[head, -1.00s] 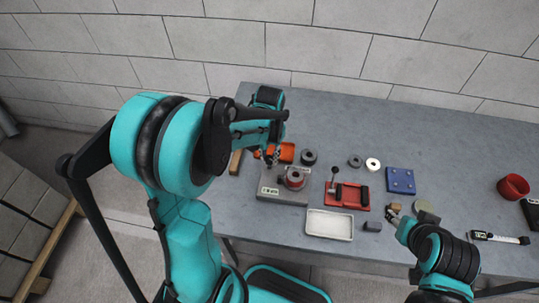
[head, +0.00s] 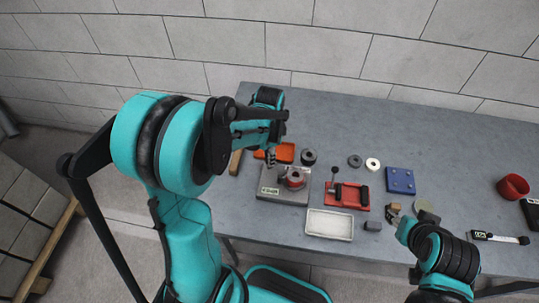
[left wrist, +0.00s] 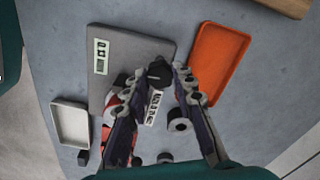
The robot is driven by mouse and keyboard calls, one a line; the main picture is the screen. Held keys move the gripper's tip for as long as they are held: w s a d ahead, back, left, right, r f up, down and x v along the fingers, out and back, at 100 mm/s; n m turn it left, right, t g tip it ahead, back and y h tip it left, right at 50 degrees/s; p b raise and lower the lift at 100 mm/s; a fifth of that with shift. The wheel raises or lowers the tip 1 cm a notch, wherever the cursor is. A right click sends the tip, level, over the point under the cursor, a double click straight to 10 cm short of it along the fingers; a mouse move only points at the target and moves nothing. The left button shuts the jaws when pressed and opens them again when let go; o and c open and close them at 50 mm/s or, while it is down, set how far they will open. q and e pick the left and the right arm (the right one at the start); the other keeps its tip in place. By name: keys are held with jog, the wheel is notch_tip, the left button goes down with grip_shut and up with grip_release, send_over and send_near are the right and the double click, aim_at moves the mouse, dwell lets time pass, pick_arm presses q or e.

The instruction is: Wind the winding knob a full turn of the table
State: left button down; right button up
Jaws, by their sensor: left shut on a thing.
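The winding knob (left wrist: 158,72) is a small black piece in the left wrist view, between the fingertips of my left gripper (left wrist: 160,75), which is shut on it. In the head view the left gripper (head: 270,158) is over the back left of the winder, and the knob cannot be made out. In the left wrist view the fingers hide much of this table. My right gripper (head: 397,212) is low at the right front; its jaws are unclear.
An orange tray (left wrist: 218,62) lies beside the winder. A white tray (head: 329,224), a red fixture (head: 347,195) with a lever, a blue plate (head: 400,180) and a red cup (head: 513,187) stand to the right. Dark rings and a white ring lie behind. The back right worktop is clear.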

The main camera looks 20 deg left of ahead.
pick_arm(q)
jog(key=shift+m, duration=0.5)
jog(key=c, duration=1.3)
grip_release()
jog(key=shift+o, duration=0.2)
jog(key=shift+r, duration=0.15)
notch_tip(320, 180, up, 12)
jog(key=shift+s+f, duration=0.1)
jog(key=shift+f, duration=0.1)
